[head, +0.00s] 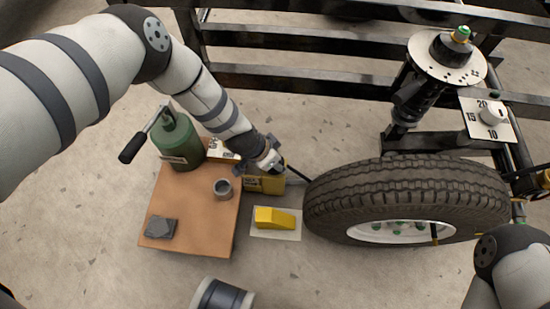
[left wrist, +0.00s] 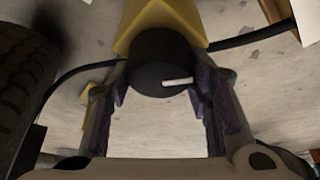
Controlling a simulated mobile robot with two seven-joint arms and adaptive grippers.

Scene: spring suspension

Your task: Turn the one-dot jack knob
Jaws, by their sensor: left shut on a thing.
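My left gripper (head: 270,163) reaches down in the head view beside a yellow jack body (head: 266,184) with a small label on it. I cannot make out dots on that label. In the left wrist view a round black knob (left wrist: 152,58) with a white pointer mark sits between the fingers of my left gripper (left wrist: 158,92), which is shut on it. The mark points to the right. The yellow jack body (left wrist: 165,18) shows behind the knob, and black hoses run off to both sides. My right gripper is not in view.
A large tire (head: 408,190) stands right of the left gripper. A yellow wedge (head: 275,218) lies below. A white numbered dial (head: 490,117) is at the right.

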